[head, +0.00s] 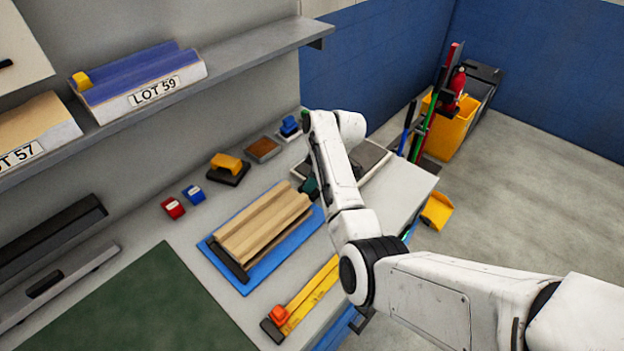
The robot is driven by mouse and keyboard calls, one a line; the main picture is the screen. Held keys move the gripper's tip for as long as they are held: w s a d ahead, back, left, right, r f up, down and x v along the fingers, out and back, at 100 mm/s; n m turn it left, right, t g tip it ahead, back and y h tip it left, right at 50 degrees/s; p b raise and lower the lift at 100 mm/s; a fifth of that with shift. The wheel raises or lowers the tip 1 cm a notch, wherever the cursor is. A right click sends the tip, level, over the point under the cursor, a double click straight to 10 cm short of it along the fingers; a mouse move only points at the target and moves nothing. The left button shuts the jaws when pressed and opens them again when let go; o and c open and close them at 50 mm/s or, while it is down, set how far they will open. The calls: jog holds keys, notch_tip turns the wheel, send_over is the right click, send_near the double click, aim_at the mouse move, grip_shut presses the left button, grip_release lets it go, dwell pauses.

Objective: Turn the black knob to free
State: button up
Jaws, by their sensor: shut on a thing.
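A ribbed tan panel (264,228) lies on a blue board (243,285) on the bench, with a black bar (230,262) across its near end. My arm reaches over from the right, and its wrist is above the far right of the panel. My gripper (310,187) is mostly hidden behind my forearm; only a dark teal part shows, close to the panel's far end. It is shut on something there. The black knob cannot be made out; it seems hidden behind my arm and gripper, so its setting cannot be read.
A shelf (240,62) overhangs the back. A green mat (140,306) is clear at left.

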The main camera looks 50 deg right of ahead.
jog(key=n+b, duration=0.1)
jog(key=n, duration=0.1)
jog(key=n+y+b, duration=0.1)
jog(key=shift+w+d+n+g, duration=0.15)
jog(key=shift+w+n+g, duration=0.05)
jog(key=shift+n+g, duration=0.2)
jog(key=n+g+b, duration=0.1)
jog(key=n+b, duration=0.1)
jog(key=n, duration=0.1)
jog(key=shift+w+f+n+y+b, duration=0.1)
jog(key=shift+n+y+b, duration=0.2)
jog(key=shift+y, duration=0.1)
jog(key=n+g+b, duration=0.2)
jog(key=n+b, duration=0.2)
jog(key=shift+w, duration=0.15)
jog(key=shift+w+n+g+y+b, duration=0.1)
jog(key=shift+n+g+y+b, duration=0.25)
jog(key=shift+n+b, duration=0.8)
jog(key=shift+r+n, duration=0.2)
jog(key=shift+n, duration=0.15)
jog(key=o, duration=1)
jog(key=shift+o, duration=0.2)
